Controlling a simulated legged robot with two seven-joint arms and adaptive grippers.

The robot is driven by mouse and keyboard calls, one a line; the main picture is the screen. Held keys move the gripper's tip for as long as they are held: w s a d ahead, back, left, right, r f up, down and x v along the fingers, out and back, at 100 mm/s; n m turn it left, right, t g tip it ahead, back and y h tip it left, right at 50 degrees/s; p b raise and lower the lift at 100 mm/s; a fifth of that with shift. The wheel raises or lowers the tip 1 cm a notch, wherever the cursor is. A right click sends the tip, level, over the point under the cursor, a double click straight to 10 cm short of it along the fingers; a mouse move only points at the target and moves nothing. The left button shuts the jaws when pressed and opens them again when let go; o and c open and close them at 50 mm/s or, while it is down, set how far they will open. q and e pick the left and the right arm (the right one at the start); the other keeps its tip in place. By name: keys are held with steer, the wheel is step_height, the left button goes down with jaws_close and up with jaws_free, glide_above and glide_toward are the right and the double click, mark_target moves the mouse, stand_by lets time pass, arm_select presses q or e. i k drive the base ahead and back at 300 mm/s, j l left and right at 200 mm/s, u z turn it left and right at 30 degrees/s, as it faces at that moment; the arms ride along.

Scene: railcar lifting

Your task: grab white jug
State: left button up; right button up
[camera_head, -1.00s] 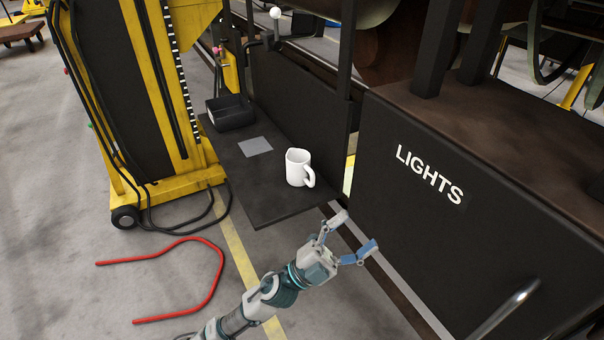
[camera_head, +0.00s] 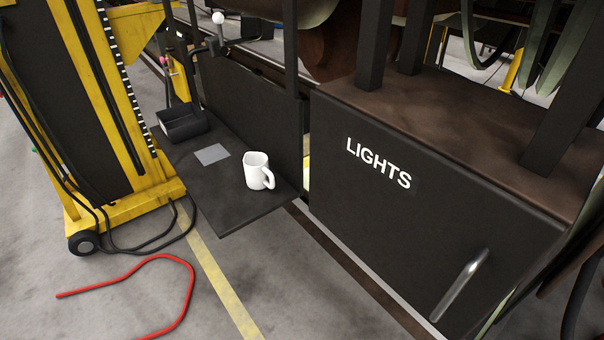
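The white jug (camera_head: 257,171) stands upright on a dark flat shelf (camera_head: 230,213), near the shelf's right end. Its handle faces right and toward me. Neither of my grippers shows in the head view at this moment, and nothing touches the jug.
A black open box (camera_head: 183,125) and a grey flat plate (camera_head: 211,154) are on the shelf. The dark LIGHTS cabinet (camera_head: 400,220) with a metal handle (camera_head: 461,284) stands at right. A yellow-black machine (camera_head: 125,200) stands left. A red bent bar (camera_head: 186,285) lies on the floor.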

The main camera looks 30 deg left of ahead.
mark_target(259, 176)
steer(key=j+z, duration=0.4)
steer(key=k+j+z, duration=0.1)
steer(key=j+z, duration=0.3)
steer(key=k+j+z, duration=0.15)
steer(key=j+z, duration=0.2)
steer(key=j, duration=0.15)
